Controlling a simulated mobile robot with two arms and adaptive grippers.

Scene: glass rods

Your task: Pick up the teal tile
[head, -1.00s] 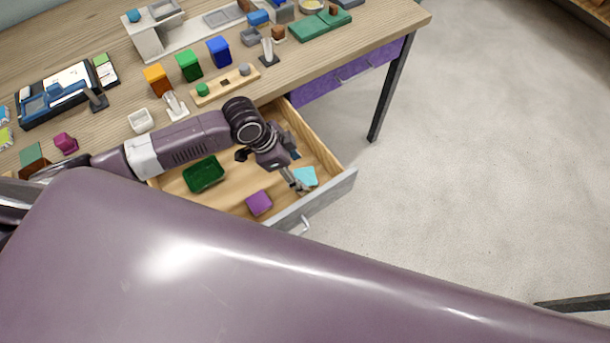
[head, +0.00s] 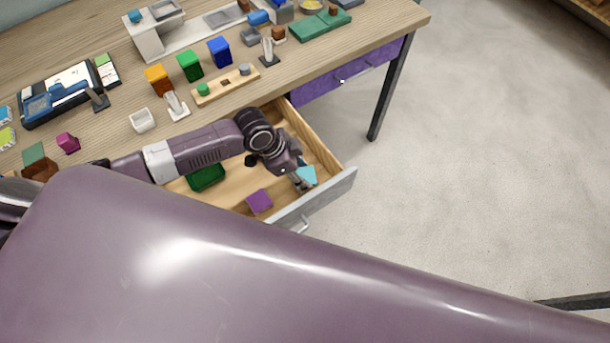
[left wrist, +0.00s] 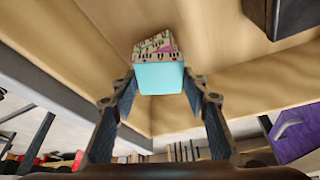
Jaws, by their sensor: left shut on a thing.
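The teal tile (head: 309,175) is at the right front corner of the open wooden drawer (head: 322,154). In the left wrist view the teal tile (left wrist: 159,78) shows a plain teal face and a patterned face above it. My left gripper (head: 301,183) reaches down into the drawer. In the left wrist view its fingers (left wrist: 162,86) are on both sides of the tile and shut on it. I cannot tell whether the tile is clear of the drawer floor. My right gripper is not in view.
A purple tile (head: 259,201) and a dark green tray (head: 206,177), partly behind my arm, are in the drawer. The grey drawer front (head: 318,199) stands close to the gripper. The table above holds orange (head: 157,80), green (head: 189,65) and blue (head: 219,51) containers.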

